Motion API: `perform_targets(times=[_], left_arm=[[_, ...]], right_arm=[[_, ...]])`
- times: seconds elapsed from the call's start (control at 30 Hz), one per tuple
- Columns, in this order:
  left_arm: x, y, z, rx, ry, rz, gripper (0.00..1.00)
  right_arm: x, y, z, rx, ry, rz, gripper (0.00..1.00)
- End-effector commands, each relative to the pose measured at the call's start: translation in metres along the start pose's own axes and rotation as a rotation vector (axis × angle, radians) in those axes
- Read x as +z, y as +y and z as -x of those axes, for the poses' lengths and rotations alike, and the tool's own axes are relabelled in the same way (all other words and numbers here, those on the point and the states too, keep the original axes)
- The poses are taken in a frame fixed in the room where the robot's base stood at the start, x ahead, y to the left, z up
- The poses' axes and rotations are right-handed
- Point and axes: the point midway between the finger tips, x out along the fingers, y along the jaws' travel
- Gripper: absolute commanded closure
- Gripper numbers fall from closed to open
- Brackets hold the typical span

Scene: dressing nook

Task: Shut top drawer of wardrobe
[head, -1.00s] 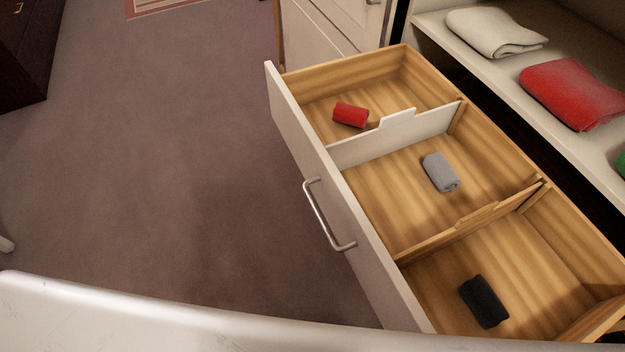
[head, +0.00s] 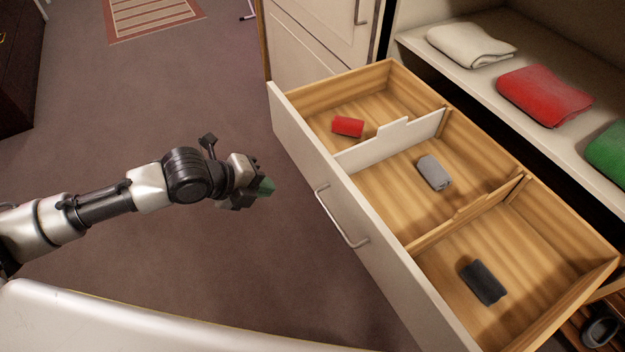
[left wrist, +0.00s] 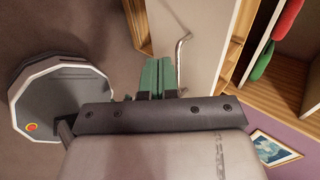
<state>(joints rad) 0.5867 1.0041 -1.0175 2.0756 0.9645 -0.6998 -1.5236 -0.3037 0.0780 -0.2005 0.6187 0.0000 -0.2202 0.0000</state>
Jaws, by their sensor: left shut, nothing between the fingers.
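The top drawer (head: 345,215) of the wardrobe stands pulled out, with a white front and a silver bar handle (head: 341,217). Inside are three compartments holding a red roll (head: 347,127), a grey roll (head: 434,173) and a black roll (head: 484,283). My left gripper (head: 266,187) is shut and empty, to the left of the drawer front and apart from it in the head view. In the left wrist view its green fingertips (left wrist: 158,76) are together, with the handle (left wrist: 181,62) just beyond them. My right gripper is not in view.
A wardrobe shelf (head: 480,80) behind the drawer holds a folded white cloth (head: 472,45), a red cloth (head: 545,95) and a green cloth (head: 607,153). Dark shoes (head: 601,333) sit below at right. Open carpet (head: 200,270) lies left of the drawer, with a striped rug (head: 150,17) far off.

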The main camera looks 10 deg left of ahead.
Motion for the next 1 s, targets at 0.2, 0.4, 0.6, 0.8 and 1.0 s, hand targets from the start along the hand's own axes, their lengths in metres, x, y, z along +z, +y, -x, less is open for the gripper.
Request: perform_targets(times=[0.2,0.4,0.6,0.8,1.0], left_arm=[[-0.001,-0.001,-0.035,-0.004,0.002,0.004,1.0],[-0.001,-0.001,-0.079,-0.003,0.001,0.005,1.0],[0.0,-0.015,-0.11,-0.006,0.0,0.003,1.0],[0.0,-0.027,-0.123,-0.005,-0.002,0.002,1.0],[0.001,-0.028,-0.126,-0.003,-0.003,0.002,1.0]], right_arm=[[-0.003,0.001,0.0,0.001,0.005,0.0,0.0],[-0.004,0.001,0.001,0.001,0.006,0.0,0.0],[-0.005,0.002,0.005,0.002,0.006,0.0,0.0],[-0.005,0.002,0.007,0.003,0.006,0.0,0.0],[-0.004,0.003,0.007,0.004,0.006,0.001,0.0]])
